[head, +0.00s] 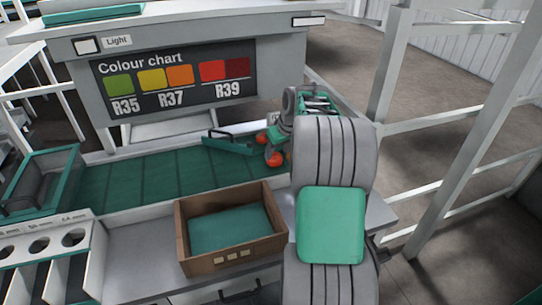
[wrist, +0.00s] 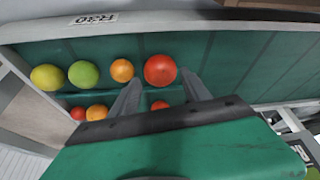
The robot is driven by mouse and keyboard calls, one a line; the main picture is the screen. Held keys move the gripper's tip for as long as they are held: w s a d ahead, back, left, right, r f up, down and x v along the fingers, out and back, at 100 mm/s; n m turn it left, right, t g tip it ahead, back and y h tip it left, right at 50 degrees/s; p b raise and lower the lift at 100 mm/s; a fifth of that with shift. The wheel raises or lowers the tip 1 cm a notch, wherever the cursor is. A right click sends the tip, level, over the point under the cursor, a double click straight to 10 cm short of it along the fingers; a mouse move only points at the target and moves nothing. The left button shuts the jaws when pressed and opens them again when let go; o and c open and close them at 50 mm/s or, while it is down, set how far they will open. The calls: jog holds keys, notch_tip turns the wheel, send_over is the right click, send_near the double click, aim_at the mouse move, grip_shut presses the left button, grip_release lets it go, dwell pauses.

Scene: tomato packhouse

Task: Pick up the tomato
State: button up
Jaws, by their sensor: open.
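Several tomatoes lie on the green surface under my gripper. In the wrist view, one row has a yellow tomato (wrist: 47,77), a green one (wrist: 84,74), an orange one (wrist: 122,70) and a large red one (wrist: 160,71). Closer in are a small red one (wrist: 78,114), an orange one (wrist: 97,112) and a partly hidden red-orange one (wrist: 160,105). My gripper (wrist: 162,80) is open; its fingers stand either side of the partly hidden one, with the large red one just beyond the tips. In the head view, my arm hides most tomatoes; a red-orange one (head: 275,159) shows.
A brown box (head: 230,256) with a green bottom stands on the grey bench in front. A colour chart (head: 172,82) hangs behind the green belt (head: 130,181). A sizing board with holes (head: 35,246) is at the left. White frame posts (head: 468,150) rise at the right.

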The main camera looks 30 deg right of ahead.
aim_at(276, 155)
jog(key=p+x, duration=0.1)
jog(key=x, duration=0.4)
jog(key=shift+f, duration=0.1)
jog(key=shift+c, duration=0.6)
jog(key=c, duration=0.4)
jog(key=shift+r, duration=0.2)
